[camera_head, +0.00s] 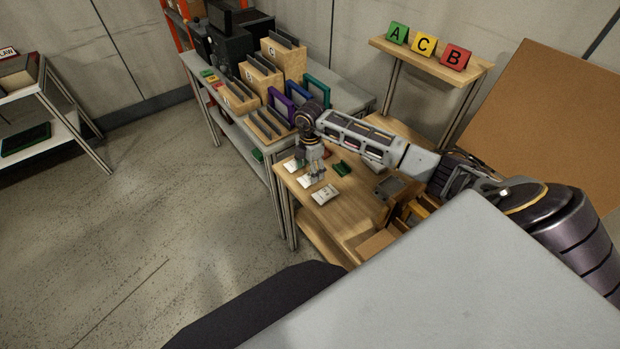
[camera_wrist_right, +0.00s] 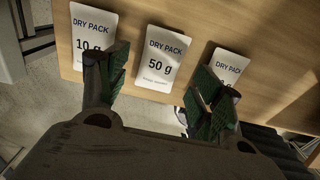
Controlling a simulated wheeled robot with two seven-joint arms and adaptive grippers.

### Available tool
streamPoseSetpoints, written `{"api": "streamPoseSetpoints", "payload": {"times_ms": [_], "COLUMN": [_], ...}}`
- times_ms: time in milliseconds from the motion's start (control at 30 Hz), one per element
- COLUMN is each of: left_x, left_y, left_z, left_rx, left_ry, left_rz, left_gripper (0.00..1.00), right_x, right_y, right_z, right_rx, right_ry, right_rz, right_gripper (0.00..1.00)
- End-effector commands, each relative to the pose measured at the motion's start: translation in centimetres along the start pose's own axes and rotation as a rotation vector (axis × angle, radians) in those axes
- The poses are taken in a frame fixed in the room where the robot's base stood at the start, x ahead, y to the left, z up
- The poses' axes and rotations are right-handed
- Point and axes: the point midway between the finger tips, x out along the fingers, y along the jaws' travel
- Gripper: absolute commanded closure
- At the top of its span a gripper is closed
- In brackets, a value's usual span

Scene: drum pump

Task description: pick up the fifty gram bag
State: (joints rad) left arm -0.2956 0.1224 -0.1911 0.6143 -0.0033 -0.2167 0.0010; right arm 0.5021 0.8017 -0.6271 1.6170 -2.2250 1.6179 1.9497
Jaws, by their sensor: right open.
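The fifty gram bag (camera_wrist_right: 160,62) is a white "DRY PACK" pouch lying on the wooden table, in the middle of a row in the right wrist view. My right gripper (camera_wrist_right: 160,72) is open, with its green-padded fingers on either side of this bag and nothing held. In the head view the right gripper (camera_head: 313,172) points down over the row at the table's near-left edge and partly hides the middle bag. My left gripper is not in view.
A ten gram bag (camera_wrist_right: 93,25) lies to the left and another bag (camera_wrist_right: 229,66) to the right, its weight partly hidden. The wooden table (camera_head: 348,212) also holds a green item (camera_head: 342,169) and a grey device (camera_head: 389,187). A grey bench with organisers stands behind.

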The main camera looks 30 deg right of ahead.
Motion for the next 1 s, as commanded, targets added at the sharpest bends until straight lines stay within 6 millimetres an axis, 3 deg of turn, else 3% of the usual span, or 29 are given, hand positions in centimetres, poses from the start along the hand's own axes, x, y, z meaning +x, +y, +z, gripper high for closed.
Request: {"api": "streamPoseSetpoints", "payload": {"times_ms": [300,500,800,1000], "left_x": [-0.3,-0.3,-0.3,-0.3], "left_y": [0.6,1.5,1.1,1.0], "left_z": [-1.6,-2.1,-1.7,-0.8], "left_rx": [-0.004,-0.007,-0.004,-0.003], "left_ry": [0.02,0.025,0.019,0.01], "left_rz": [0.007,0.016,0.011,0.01], "left_gripper": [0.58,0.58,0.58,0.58], "right_x": [3.1,3.3,3.3,3.3], "right_y": [0.0,-0.1,-0.1,-0.1], "right_z": [0.0,0.0,0.0,0.0], "right_rx": [0.0,0.0,0.0,0.0], "right_ry": [0.0,-0.001,-0.001,-0.001], "right_rz": [0.0,0.0,-0.001,-0.001], "right_gripper": [0.34,0.34,0.34,0.57]}}
